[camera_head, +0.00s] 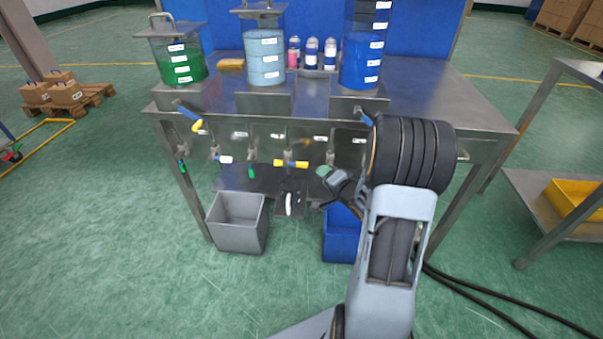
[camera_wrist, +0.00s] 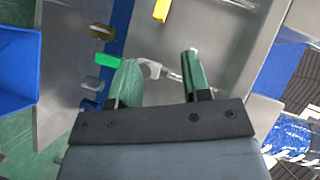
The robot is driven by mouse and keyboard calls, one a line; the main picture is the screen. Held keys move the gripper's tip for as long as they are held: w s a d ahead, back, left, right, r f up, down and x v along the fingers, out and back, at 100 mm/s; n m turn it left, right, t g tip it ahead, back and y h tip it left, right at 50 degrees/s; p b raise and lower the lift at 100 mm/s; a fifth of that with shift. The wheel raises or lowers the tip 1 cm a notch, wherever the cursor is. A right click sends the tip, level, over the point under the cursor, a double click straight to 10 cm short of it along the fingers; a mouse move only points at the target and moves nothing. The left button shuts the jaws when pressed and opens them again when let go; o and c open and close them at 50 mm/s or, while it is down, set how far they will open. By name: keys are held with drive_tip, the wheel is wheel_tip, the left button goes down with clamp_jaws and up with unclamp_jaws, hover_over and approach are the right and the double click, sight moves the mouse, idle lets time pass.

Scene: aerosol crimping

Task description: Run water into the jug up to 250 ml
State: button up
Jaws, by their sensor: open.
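My gripper (camera_head: 328,174) is in front of the row of taps under the bench edge. In the wrist view its two green fingers (camera_wrist: 161,60) are apart. A pale metal tap fitting (camera_wrist: 153,69) shows between or just beyond them; I cannot tell if they touch it. A tap with a yellow handle (camera_head: 291,163) is left of my gripper. A green handle (camera_head: 252,171) and a white handle (camera_head: 225,159) are farther left. A small white piece (camera_head: 290,204) shows on a dark platform below the taps. I cannot make out the jug or any water level.
Tanks of green liquid (camera_head: 182,66), pale blue liquid (camera_head: 264,58) and deep blue liquid (camera_head: 360,62) stand on the metal bench (camera_head: 430,105). A grey bin (camera_head: 238,232) and a blue bin (camera_head: 340,245) stand below. Open floor lies in front.

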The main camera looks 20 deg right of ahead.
sight(304, 167)
drive_tip(key=w+a+f+m+y+b, duration=0.1)
drive_tip(key=w, duration=0.2)
drive_tip(key=w+a+f+m+t+y+b, duration=0.1)
drive_tip(key=w+b, duration=0.1)
drive_tip(key=w, duration=0.2)
drive_tip(key=w+a+t+y+b, duration=0.1)
drive_tip(key=w+b, duration=0.1)
drive_tip(key=w, duration=0.2)
drive_tip(key=shift+w+a+f+m, duration=0.1)
drive_tip(key=shift+a+f+m, duration=0.15)
drive_tip(key=shift+f+m, duration=0.15)
clamp_jaws()
idle(0.4)
